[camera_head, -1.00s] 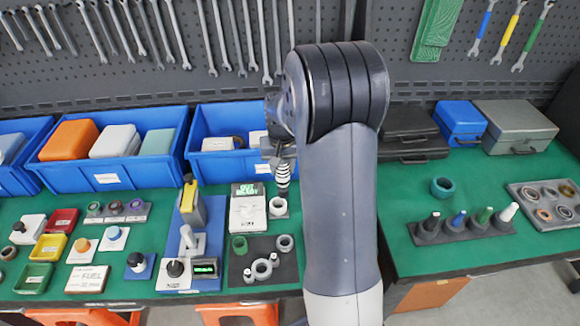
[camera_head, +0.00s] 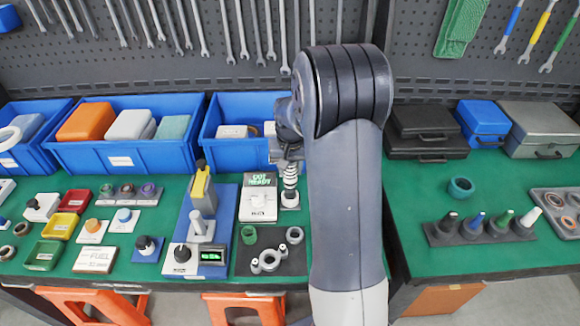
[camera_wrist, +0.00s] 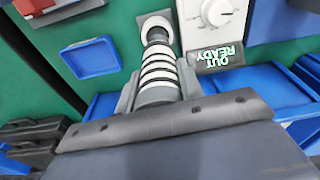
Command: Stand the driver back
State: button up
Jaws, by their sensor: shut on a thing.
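The driver, a dark shaft with white stripes (camera_head: 290,178), is held upright in my gripper (camera_head: 288,156) on the green table. In the wrist view the gripper (camera_wrist: 158,88) is shut around the striped driver (camera_wrist: 158,72). The driver's lower end is at a small round white holder (camera_head: 290,200), which also shows in the wrist view (camera_wrist: 156,24). The tip looks to be in or just over its opening; how deep it sits is hidden.
A white tester with a lit OUT READY display (camera_head: 258,200) stands close at the left of the holder. A dark mat with rings (camera_head: 272,262) lies in front. Blue bins (camera_head: 225,155) stand behind. A rack of coloured-tip tools (camera_head: 480,230) is at right.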

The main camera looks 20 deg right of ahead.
dwell(0.4)
jog(key=shift+f+b, duration=0.3)
jog(key=o, duration=1.2)
jog(key=shift+c, duration=0.2)
jog(key=shift+f, duration=0.1)
jog(key=shift+r+p, duration=1.75)
jog(key=shift+r, duration=0.8)
